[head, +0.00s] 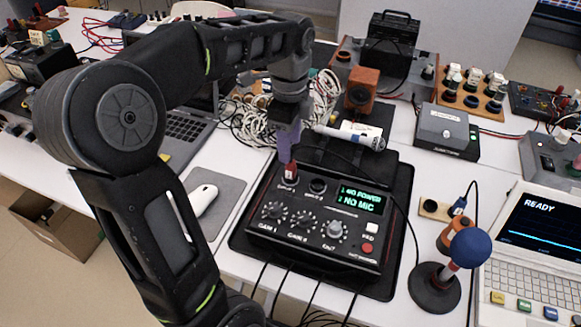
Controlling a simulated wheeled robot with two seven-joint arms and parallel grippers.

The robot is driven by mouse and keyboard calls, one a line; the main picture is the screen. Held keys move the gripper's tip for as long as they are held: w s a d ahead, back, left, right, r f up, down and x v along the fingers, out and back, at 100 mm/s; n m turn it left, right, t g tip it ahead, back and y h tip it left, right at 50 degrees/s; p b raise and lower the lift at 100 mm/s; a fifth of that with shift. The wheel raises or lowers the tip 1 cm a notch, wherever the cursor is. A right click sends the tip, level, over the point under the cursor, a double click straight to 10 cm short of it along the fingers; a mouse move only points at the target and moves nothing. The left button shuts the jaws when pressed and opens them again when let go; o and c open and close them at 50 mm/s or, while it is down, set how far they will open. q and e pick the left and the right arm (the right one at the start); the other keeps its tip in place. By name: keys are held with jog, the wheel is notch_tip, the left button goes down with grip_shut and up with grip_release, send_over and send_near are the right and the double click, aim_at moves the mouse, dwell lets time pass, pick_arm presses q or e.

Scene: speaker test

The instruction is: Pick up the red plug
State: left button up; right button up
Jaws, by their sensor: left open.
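The red plug (290,173) stands upright at the upper left socket of a black control box (263,239). My left gripper (286,157) points down directly above the plug, its fingertips at the plug's top. It is open; I cannot tell whether a finger touches the plug. The box's green display reads "NO POWER" and "NO MIC". A second round socket (318,186), to the right of the plug, looks empty. The fingers partly hide the plug's top. My right gripper does not show.
A microphone (350,137) lies behind the box, near bundled white cables (250,123). A mouse (201,199) lies on a grey pad at left. Dark cables run in front of the box.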

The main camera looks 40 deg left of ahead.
aim_at(291, 167)
pick_arm(q)
jog(key=shift+f, duration=1.3)
jog(key=shift+d+f, duration=0.2)
jog(key=shift+f, duration=2.45)
jog(key=shift+c, duration=0.6)
grip_shut()
